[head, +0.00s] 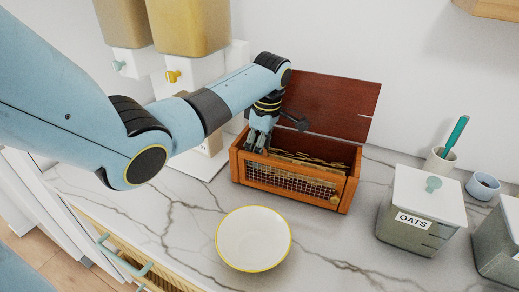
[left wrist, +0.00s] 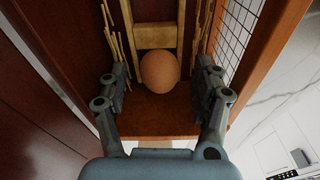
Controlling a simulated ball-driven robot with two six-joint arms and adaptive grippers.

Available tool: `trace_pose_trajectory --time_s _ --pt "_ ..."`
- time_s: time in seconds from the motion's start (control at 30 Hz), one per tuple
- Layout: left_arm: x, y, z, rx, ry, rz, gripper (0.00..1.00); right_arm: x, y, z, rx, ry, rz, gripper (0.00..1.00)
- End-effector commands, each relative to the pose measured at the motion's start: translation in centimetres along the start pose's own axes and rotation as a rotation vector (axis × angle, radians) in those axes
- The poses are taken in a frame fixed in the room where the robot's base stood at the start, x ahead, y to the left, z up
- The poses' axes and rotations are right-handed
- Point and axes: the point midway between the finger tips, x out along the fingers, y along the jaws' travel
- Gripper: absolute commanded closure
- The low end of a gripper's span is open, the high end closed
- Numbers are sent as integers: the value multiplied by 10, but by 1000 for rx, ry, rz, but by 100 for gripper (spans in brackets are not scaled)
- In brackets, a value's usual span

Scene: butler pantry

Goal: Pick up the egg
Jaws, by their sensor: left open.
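A brown egg (left wrist: 159,70) lies inside an open wooden box with straw and a wire-mesh front, seen from above in the left wrist view. The egg is hidden in the head view, where the wooden box (head: 290,188) stands on the counter with its lid (head: 330,105) raised at the back. My left gripper (head: 259,141) reaches down into the left end of the box. In the left wrist view its two fingers (left wrist: 161,84) are spread apart, one on each side of the egg, with gaps between them and it. My right gripper is not in view.
A white bowl (head: 253,238) with a yellow rim sits on the marble counter in front of the box. An oats canister (head: 408,227) and a cup with a teal-handled utensil (head: 440,160) stand to the right. Dispensers (head: 190,25) hang at the upper left.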

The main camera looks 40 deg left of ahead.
Motion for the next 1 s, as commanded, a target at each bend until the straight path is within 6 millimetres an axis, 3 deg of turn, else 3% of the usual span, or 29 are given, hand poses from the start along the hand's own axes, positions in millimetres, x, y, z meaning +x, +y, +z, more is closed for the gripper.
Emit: trace_pose_trajectory --time_s 0.23,0.53,1.0 --pt "3 0 0 1 0 2 34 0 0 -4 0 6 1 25" --pt "3 0 0 1 0 2 71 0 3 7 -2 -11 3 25" --pt "-7 1 -2 0 0 3 71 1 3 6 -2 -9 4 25"
